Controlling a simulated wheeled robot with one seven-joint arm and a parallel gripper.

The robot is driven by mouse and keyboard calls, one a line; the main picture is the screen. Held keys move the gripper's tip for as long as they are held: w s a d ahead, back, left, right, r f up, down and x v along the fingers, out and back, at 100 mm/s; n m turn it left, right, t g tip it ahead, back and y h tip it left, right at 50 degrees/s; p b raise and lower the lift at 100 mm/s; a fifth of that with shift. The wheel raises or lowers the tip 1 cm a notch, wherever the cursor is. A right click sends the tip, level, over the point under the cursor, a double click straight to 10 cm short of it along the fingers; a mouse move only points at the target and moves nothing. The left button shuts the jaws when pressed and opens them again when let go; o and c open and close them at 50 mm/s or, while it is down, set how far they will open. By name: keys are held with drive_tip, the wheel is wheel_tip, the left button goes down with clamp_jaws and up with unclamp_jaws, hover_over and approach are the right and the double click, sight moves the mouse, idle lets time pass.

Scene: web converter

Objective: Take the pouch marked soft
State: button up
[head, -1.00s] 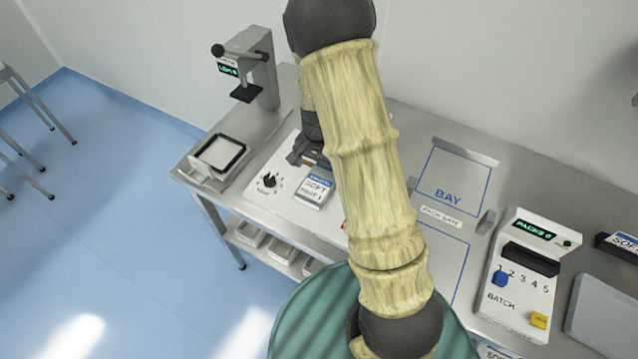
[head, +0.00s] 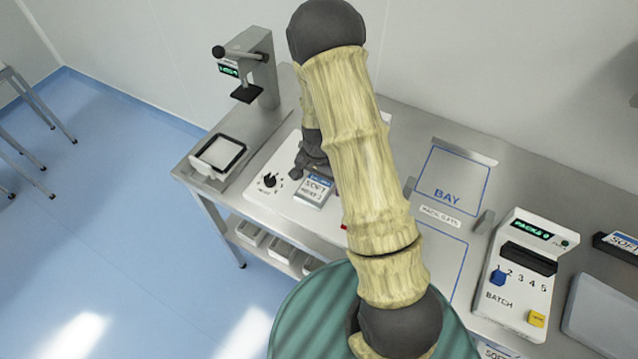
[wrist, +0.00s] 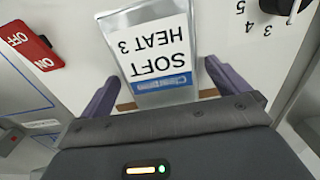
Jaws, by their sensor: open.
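The pouch marked soft (head: 315,191) lies on the white panel of the bench, left of my arm in the head view. Its label reads "SOFT HEAT 3" upside down in the wrist view (wrist: 155,50). My gripper (wrist: 160,95) is open, with one purple finger on each side of the pouch's near end. The fingers look apart from the pouch edges; I cannot tell their exact height over it. In the head view my gripper (head: 310,165) is partly hidden behind my arm, at the pouch's far side.
A dial (head: 269,180) is left of the pouch, and a red on/off switch (wrist: 30,45) is on its other side. A tray (head: 218,154) and a press-like device (head: 255,68) stand at the left. The blue-outlined bay (head: 452,175) is empty. A batch box (head: 520,275) stands at the right.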

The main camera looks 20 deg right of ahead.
drive_tip(key=c, duration=1)
